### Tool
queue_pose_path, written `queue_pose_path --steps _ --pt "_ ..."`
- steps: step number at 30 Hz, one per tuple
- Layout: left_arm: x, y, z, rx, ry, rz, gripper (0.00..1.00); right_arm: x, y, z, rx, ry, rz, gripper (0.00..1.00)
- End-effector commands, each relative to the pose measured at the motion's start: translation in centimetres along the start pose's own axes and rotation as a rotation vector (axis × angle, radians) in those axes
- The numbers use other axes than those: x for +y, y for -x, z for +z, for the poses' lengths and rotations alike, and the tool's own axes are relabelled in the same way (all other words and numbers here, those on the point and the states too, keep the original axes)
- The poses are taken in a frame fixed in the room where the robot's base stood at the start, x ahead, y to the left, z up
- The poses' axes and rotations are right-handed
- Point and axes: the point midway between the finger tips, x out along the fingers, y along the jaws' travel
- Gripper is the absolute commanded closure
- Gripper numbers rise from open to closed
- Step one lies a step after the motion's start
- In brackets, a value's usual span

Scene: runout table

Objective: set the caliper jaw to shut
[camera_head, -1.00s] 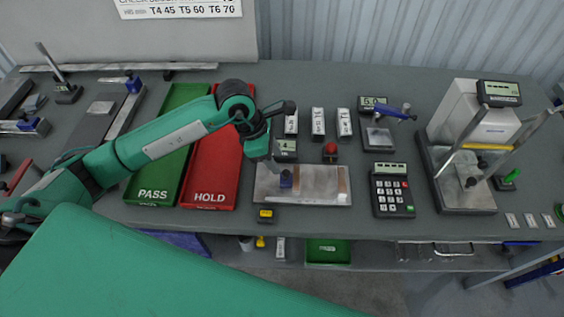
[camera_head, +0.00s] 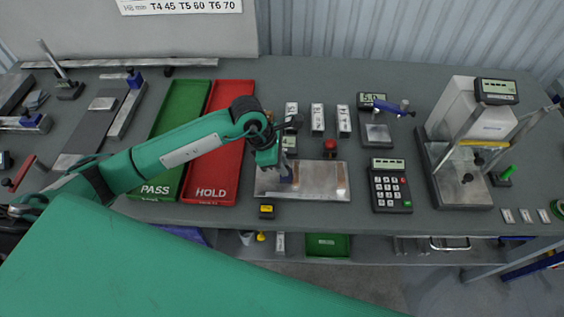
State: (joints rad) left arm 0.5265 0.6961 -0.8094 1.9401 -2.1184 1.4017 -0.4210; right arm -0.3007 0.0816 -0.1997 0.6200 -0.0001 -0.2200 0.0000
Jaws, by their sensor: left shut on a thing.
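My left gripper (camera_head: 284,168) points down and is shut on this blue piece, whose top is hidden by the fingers. I cannot tell how wide the gap beside the jaw is. A small display (camera_head: 289,144) sits just behind, partly hidden by the wrist. My right gripper is out of view.
The green PASS tray (camera_head: 155,188) and red HOLD tray (camera_head: 211,188) lie under my left forearm. A red knob (camera_head: 330,147) stands behind the plate, and a keypad (camera_head: 391,190) lies to its right.

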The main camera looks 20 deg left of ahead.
Motion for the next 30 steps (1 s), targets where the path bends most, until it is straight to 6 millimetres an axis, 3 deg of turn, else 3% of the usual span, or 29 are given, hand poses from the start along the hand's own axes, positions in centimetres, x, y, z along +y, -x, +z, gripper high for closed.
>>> queue_pose_path --steps 5,15,21,30 --pt "0.1 -0.4 0.5 -0.003 -0.002 0.001 1.0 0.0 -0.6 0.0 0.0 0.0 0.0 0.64" --pt "0.1 -3.2 6.5 -0.006 -0.005 0.002 1.0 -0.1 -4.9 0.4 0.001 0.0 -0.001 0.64" --pt "0.1 -4.0 9.1 -0.004 -0.001 0.002 1.0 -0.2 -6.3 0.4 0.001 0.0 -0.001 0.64" --pt "0.0 -3.9 9.8 -0.004 -0.001 0.001 1.0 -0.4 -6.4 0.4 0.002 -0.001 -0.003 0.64"
